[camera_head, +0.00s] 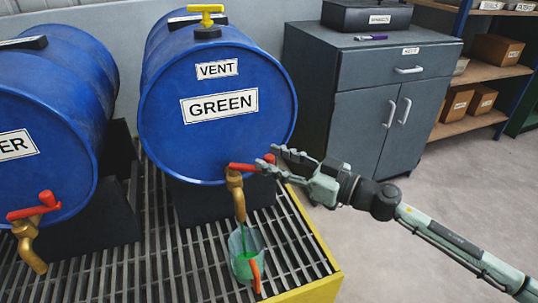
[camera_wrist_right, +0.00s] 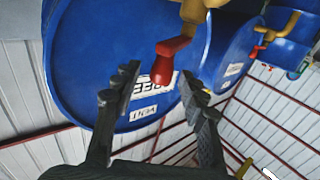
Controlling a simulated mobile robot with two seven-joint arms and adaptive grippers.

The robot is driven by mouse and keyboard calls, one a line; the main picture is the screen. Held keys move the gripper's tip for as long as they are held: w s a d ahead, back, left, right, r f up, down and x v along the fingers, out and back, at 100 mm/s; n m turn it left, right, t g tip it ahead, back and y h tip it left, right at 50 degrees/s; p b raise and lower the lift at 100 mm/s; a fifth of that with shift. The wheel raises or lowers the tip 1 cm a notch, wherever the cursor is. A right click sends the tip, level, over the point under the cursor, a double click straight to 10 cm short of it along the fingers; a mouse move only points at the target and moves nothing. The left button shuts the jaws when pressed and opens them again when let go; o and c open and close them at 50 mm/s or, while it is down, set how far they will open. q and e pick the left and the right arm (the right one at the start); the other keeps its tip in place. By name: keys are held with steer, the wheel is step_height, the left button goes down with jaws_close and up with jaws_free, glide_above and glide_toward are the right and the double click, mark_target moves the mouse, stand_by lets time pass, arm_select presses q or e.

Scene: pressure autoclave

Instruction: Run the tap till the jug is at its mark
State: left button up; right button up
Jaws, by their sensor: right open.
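The blue drum labelled GREEN (camera_head: 218,130) lies on its side with a brass tap (camera_head: 235,188) at its lower front. The tap's red lever (camera_head: 240,167) points sideways to the right. A thin green stream falls from the spout into a translucent jug (camera_head: 238,246) with an orange handle. Green liquid shows in the jug; its mark cannot be made out. My right gripper (camera_head: 269,155) is open at the lever's right end. In the right wrist view the red lever (camera_wrist_right: 171,60) shows between the spread fingers; contact is unclear. My left gripper is out of view.
The jug stands on a slatted grate (camera_head: 190,262) with a yellow edge (camera_head: 318,290). Another blue drum (camera_head: 45,110) with a red-levered tap (camera_head: 30,235) is at left. A grey cabinet (camera_head: 345,110) and shelves with boxes (camera_head: 497,50) stand behind. The floor at right is clear.

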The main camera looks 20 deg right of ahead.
steer(key=shift+w+a, duration=0.5)
steer(key=shift+w, duration=0.05)
jaws_close()
